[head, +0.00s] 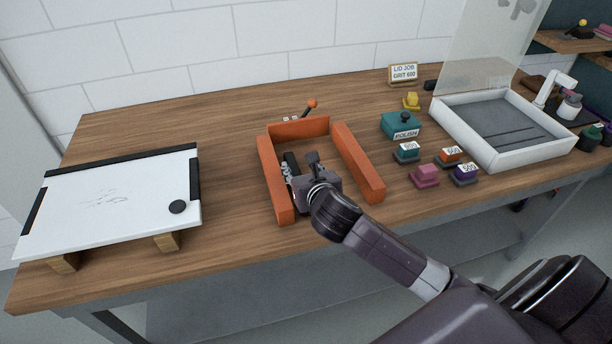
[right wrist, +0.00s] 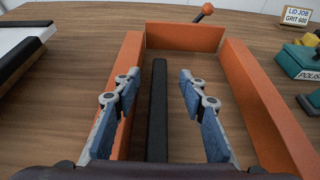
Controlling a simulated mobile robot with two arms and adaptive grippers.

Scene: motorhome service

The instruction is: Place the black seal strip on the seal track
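The black seal strip (right wrist: 157,125) is a long, narrow dark bar lying inside an orange three-sided frame (right wrist: 184,37), pointing away from me. My right gripper (right wrist: 158,88) is open, with one blue-padded finger on each side of the strip and gaps to both. In the head view the right gripper (head: 299,166) reaches into the orange frame (head: 361,165) and partly hides the strip. A white lid panel (head: 125,195) lies at the left, with black strips (head: 112,158) on its back, left and right edges. I cannot tell which part is the seal track. My left gripper is not in view.
The panel rests on wooden blocks (head: 167,241). An orange-knobbed lever (head: 312,104) stands behind the frame. To the right are a teal polish box (head: 401,124), several labelled sanding blocks and a white-rimmed tray (head: 508,163). Bare wood lies between panel and frame.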

